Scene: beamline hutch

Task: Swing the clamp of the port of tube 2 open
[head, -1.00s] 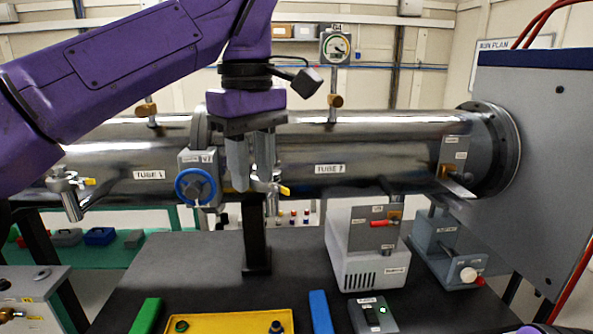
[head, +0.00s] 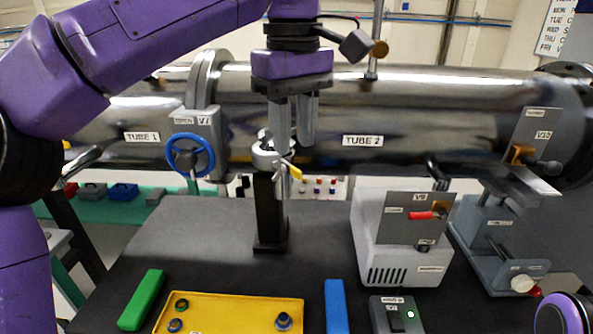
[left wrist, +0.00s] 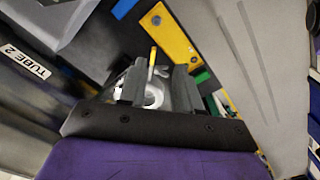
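Tube 2 (head: 420,110) is a shiny steel cylinder labelled TUBE 2 across the head view. Its port (head: 266,155) is a small metal fitting low on its near side, above a black post. The clamp (head: 293,171) on the port has a yellow-tipped lever, which points down and right. My left gripper (head: 296,143) hangs fingers-down at the port, open, its fingers partly covering the fitting. In the left wrist view the pale ring of the port (left wrist: 152,95) and the yellow lever (left wrist: 152,57) show between the spread fingers (left wrist: 158,82). Contact cannot be told. My right gripper is out of view.
Tube 1 (head: 120,115) with a blue handwheel valve (head: 190,155) lies left. A grey box (head: 388,265) with a red lever stands right on the dark table (head: 190,225). A yellow tray (head: 240,308), a green bar (head: 141,300) and a blue bar (head: 336,305) lie in front.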

